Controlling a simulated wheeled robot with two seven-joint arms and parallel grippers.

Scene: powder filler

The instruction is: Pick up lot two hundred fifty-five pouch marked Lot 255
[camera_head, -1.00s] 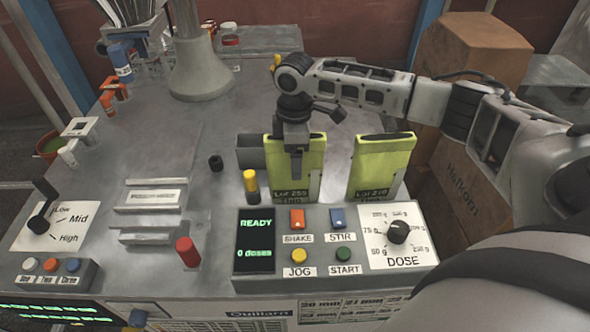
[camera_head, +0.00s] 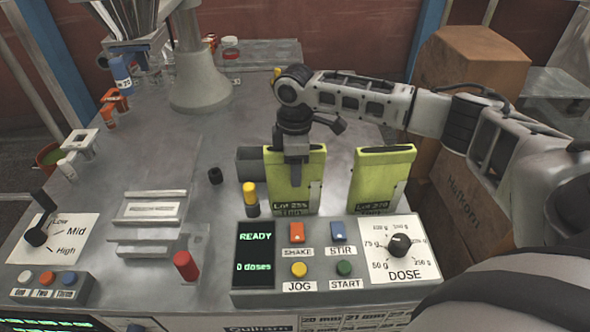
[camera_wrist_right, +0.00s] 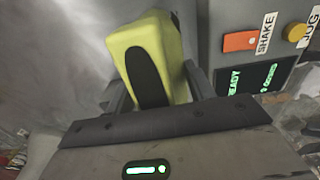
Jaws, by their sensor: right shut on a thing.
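The Lot 255 pouch (camera_head: 311,180) is yellow-green and stands upright behind the control box, its label low on its front face. My right gripper (camera_head: 295,172) comes down over its top and is shut on it. In the right wrist view the pouch (camera_wrist_right: 150,60) sits between the two fingers of my right gripper (camera_wrist_right: 152,88). A similar pouch marked Lot 270 (camera_head: 379,180) stands to its right, apart from it. Whether the held pouch touches the surface below is hidden by the control box. My left gripper does not show.
The control box (camera_head: 325,235) with buttons, display and dose dial stands right in front of the pouches. A yellow-topped post (camera_head: 250,195) is just left of the held pouch. A grey block (camera_head: 250,162) is behind it. Cardboard boxes (camera_head: 470,65) stand at the right.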

